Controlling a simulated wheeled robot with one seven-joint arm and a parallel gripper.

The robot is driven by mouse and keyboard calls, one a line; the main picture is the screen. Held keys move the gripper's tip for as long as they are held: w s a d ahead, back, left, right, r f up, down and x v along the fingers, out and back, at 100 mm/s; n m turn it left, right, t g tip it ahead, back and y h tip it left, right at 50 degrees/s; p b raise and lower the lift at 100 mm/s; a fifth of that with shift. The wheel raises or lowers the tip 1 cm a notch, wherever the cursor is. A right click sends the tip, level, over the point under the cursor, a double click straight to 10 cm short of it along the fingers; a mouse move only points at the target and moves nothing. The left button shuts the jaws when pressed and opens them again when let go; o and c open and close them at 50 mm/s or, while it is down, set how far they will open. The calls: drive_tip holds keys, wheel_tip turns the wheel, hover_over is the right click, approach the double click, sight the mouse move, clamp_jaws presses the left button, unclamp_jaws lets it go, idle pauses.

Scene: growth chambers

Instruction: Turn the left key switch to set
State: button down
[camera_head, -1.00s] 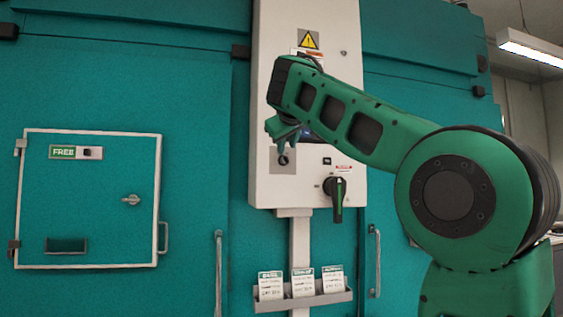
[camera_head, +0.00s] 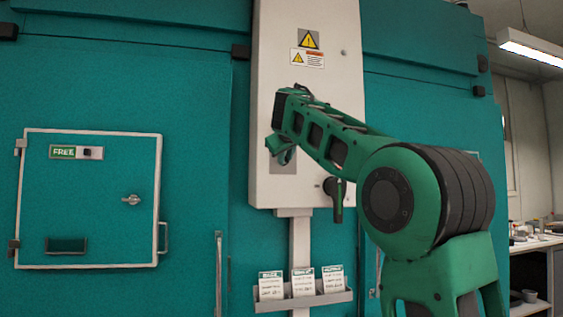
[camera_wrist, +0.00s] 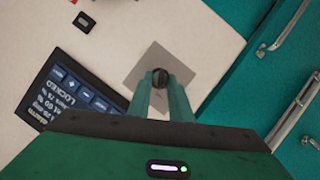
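The left key switch shows in the wrist view as a small dark round knob (camera_wrist: 161,78) on a square grey plate (camera_wrist: 141,66). My gripper (camera_wrist: 160,84) has its two green fingers parted, one on each side of the knob, with a gap between them. I cannot tell whether they touch it. In the head view my gripper (camera_head: 282,153) is in front of the grey plate (camera_head: 285,167) and hides the knob. A dark display (camera_wrist: 70,95) near the plate reads LOCKED, upside down in the wrist view.
The white control box (camera_head: 270,60) carries warning signs (camera_head: 308,48) and a black rotary handle (camera_head: 337,192) at lower right, close under my arm. Below hangs a card rack (camera_head: 305,300). A teal chamber door (camera_head: 100,210) marked FREE is at left, clear of my arm.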

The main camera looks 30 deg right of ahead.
idle(0.4)
drive_tip(key=m+y, duration=0.1)
drive_tip(key=m, duration=0.1)
drive_tip(key=m+y, duration=0.2)
drive_tip(key=shift+s+d, duration=0.1)
drive_tip(key=shift+d, duration=0.3)
drive_tip(key=shift+d+f+m+t+y, duration=0.1)
drive_tip(key=shift+m+t+y, duration=0.4)
drive_tip(key=shift+m, duration=0.6)
drive_tip(key=shift+m+y, duration=0.7)
drive_tip(key=shift+m, duration=0.1)
drive_tip(key=c, duration=1.9)
unclamp_jaws()
drive_tip(key=shift+c, duration=0.2)
drive_tip(key=shift+t, duration=0.3)
